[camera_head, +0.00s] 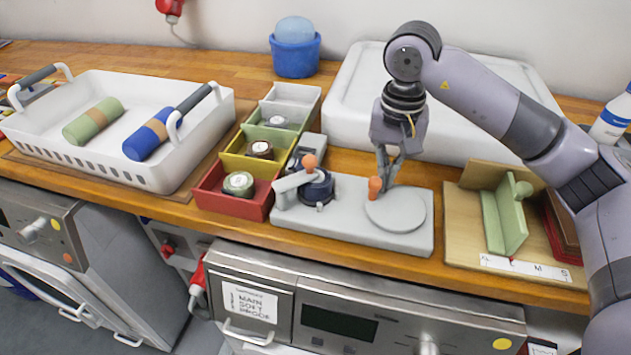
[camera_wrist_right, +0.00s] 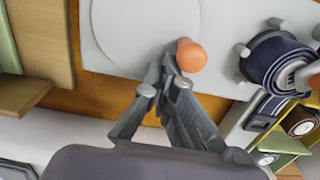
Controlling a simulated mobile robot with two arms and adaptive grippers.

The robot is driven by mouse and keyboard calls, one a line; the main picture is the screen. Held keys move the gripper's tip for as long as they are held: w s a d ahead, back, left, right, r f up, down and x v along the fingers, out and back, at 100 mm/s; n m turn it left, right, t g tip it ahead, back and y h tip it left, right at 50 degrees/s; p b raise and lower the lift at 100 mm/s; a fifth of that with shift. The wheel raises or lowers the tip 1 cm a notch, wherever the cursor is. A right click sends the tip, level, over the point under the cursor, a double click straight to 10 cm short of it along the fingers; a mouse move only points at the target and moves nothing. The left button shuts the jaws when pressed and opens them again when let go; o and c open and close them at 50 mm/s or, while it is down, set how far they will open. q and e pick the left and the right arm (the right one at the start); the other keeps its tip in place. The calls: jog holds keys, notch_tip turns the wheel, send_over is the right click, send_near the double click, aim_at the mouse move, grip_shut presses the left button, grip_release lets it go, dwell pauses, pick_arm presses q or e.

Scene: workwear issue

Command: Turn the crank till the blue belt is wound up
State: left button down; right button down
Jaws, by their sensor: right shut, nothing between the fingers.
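The winder is a grey board (camera_head: 345,235) with a flat round disc (camera_head: 396,209) on its right part. A dark blue belt (camera_head: 318,188) sits coiled on its left part; it also shows in the wrist view (camera_wrist_right: 275,60), with a straight end and buckle running off the coil. A grey crank arm (camera_head: 292,181) with an orange knob (camera_head: 309,161) lies over the coil. A second orange knob (camera_head: 375,187) stands by the disc. My right gripper (camera_head: 385,180) is shut and empty, its tips right beside this second knob; I cannot tell if they touch. My left gripper is out of view.
Red, yellow, green and white bins (camera_head: 232,200) with rolled belts stand left of the winder. A white basket (camera_head: 95,158) holds green and blue rolls. A wooden stand (camera_head: 462,232) is at right. A large white tray (camera_head: 345,105) lies behind.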

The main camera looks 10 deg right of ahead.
aim_at(375, 209)
jog(key=shift+s+a, duration=0.15)
jog(key=shift+a, duration=0.6)
jog(key=shift+s+a, duration=0.6)
jog(key=shift+a, duration=0.1)
jog(key=shift+s+a+f+b, duration=0.1)
jog(key=shift+s+a+b, duration=0.2)
jog(key=shift+s, duration=0.25)
jog(key=shift+s+f+b, duration=0.1)
jog(key=shift+s+b, duration=0.3)
jog(key=shift+s, duration=0.65)
jog(key=c, duration=1.5)
grip_release()
jog(key=shift+f, duration=0.1)
